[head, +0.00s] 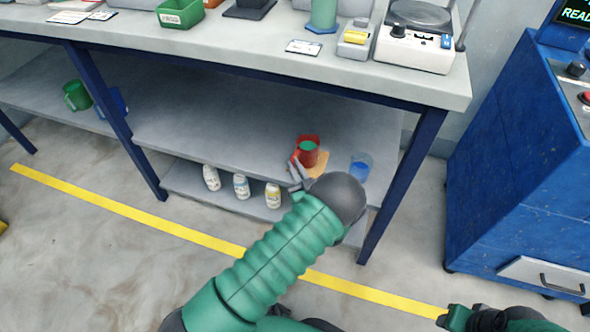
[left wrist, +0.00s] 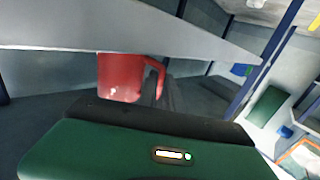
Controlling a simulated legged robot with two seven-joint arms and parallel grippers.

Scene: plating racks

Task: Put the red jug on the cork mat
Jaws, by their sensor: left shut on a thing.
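The red jug (head: 308,157), green inside, is upright over the middle shelf of the bench. The cork mat (head: 322,164) is a tan patch showing below and right of it, partly covered by the jug and my arm. I cannot tell whether the jug touches the mat. My left gripper (head: 296,172) is shut on the jug at its handle side. In the left wrist view the jug (left wrist: 121,78) hangs in sight under the bench top's edge, its handle to the right by a dark finger. My right gripper (head: 460,318) shows only partly at the bottom right; its jaws are unclear.
A clear blue cup (head: 360,166) stands right of the mat. Several white bottles (head: 241,187) stand on the lower shelf. A green jug (head: 76,95) is on the left shelf. The bench top (head: 250,60) overhangs, and a blue leg (head: 400,185) stands on the right. The shelf's left part is clear.

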